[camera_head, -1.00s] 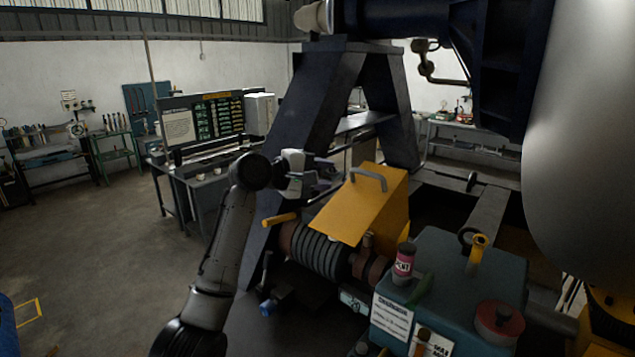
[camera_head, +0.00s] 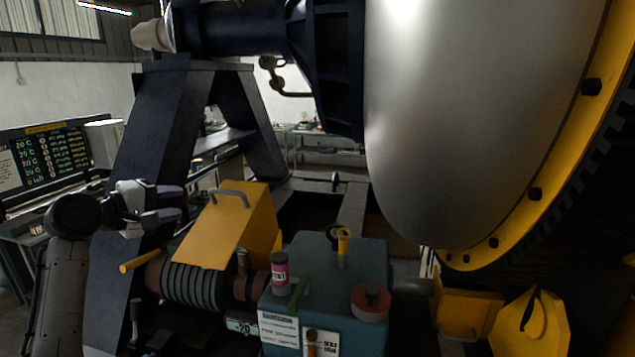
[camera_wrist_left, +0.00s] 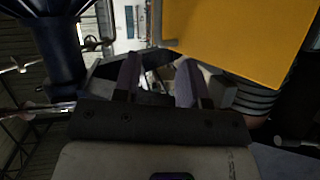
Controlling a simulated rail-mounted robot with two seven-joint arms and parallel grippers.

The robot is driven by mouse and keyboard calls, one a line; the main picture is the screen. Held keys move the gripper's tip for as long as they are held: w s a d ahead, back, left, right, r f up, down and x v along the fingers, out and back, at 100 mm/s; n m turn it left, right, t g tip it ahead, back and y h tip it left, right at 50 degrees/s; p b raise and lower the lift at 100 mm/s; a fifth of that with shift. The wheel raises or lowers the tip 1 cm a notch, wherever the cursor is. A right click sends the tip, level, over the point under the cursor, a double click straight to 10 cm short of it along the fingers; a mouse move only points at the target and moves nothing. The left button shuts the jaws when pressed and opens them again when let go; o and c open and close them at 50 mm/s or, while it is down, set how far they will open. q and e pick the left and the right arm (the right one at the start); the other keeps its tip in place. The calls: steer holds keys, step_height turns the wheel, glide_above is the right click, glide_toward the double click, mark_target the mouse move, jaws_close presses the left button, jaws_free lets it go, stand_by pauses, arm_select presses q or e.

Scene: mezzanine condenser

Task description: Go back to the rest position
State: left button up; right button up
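My left gripper (camera_head: 176,203) is in the left part of the head view, up and to the left of the yellow guard box (camera_head: 228,236). Its two fingers are spread with a gap between them. In the left wrist view my left gripper (camera_wrist_left: 158,78) is also open, and nothing is held between the fingers. The yellow guard (camera_wrist_left: 240,35) fills the upper right there, close to the right finger in the picture. I cannot tell whether they touch. My right gripper is not in view.
Below the guard are a ribbed dark drum (camera_head: 190,285) and a yellow-orange lever (camera_head: 140,262). A teal box (camera_head: 335,270) carries a pink-labelled can (camera_head: 280,272) and a red round item (camera_head: 371,300). A dark A-frame (camera_head: 150,130) stands behind; a large silver vessel (camera_head: 465,120) fills the right.

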arm_select(q)
steer(key=s+r+m+t+y, duration=0.3)
steer(key=s+r+m+y, duration=0.3)
steer(key=s+m, duration=0.4)
steer(key=s+d+f+m+g+y+p, duration=0.1)
steer(key=s+d+f+g, duration=0.15)
steer(key=s+f, duration=0.6)
steer(key=s+d+f+m+g+y, duration=0.1)
steer(key=s+d+f, duration=0.2)
steer(key=f, duration=1)
steer(key=s+d+f+m+g+y+p, duration=0.1)
steer(key=s+d+f, duration=0.3)
steer(key=f, duration=0.7)
steer(key=s+d+f+g, duration=0.1)
steer(key=s+f+g, duration=0.7)
steer(key=s+f, duration=1.3)
steer(key=s, duration=0.3)
steer(key=shift+s+d+f+h+p, duration=0.3)
steer(key=shift+s+d+h+p, duration=0.05)
steer(key=shift+d+h+p, duration=0.05)
